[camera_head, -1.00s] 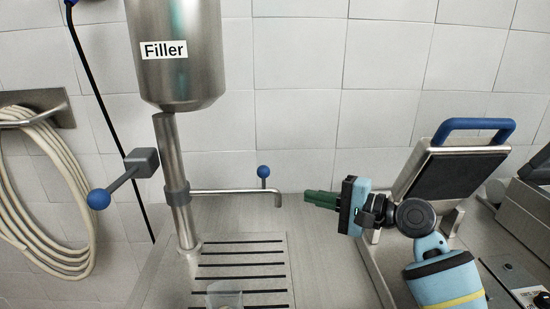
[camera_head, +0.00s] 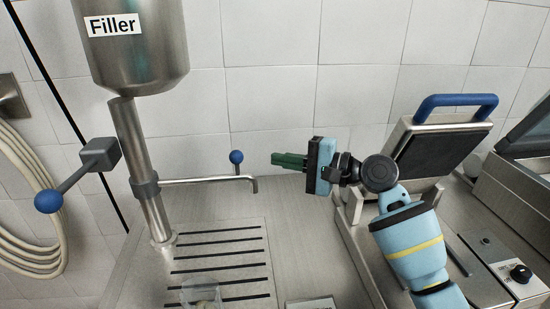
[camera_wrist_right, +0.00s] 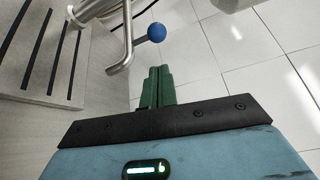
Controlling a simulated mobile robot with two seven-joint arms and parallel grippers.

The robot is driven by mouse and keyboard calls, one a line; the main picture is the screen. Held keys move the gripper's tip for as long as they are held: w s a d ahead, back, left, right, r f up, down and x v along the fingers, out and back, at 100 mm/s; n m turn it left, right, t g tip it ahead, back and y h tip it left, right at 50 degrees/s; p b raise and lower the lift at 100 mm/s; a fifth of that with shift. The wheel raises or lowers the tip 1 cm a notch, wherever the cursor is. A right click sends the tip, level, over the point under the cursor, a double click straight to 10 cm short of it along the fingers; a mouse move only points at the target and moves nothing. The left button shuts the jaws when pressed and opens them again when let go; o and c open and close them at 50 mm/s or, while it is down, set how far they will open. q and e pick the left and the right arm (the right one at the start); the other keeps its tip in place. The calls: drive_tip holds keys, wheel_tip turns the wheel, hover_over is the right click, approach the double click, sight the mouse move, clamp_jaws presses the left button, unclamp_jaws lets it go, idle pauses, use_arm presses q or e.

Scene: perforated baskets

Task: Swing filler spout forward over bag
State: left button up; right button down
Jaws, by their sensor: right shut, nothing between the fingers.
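The filler (camera_head: 140,45) is a steel cylinder on a tilted-looking post at the left of the head view. Its thin spout (camera_head: 205,180) reaches right from the post and bends down at the tip. A blue ball knob (camera_head: 236,157) stands on the spout near its end; in the right wrist view the knob (camera_wrist_right: 156,32) is just beyond the fingers. A clear bag or cup (camera_head: 201,295) sits partly cut off on the slotted grate. My right gripper (camera_head: 274,158) is shut and empty, a little right of the knob, not touching it. My left gripper is not in view.
A slotted drip grate (camera_head: 222,232) lies below the spout. A blue-handled press-like device (camera_head: 445,140) stands behind my right arm. A lever with a blue ball (camera_head: 48,201) juts left from the post, near a coiled hose (camera_head: 30,190). The tiled wall is close behind.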

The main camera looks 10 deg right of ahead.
drive_tip(key=x, duration=0.8)
drive_tip(key=shift+a, duration=0.2)
drive_tip(key=shift+w, duration=0.15)
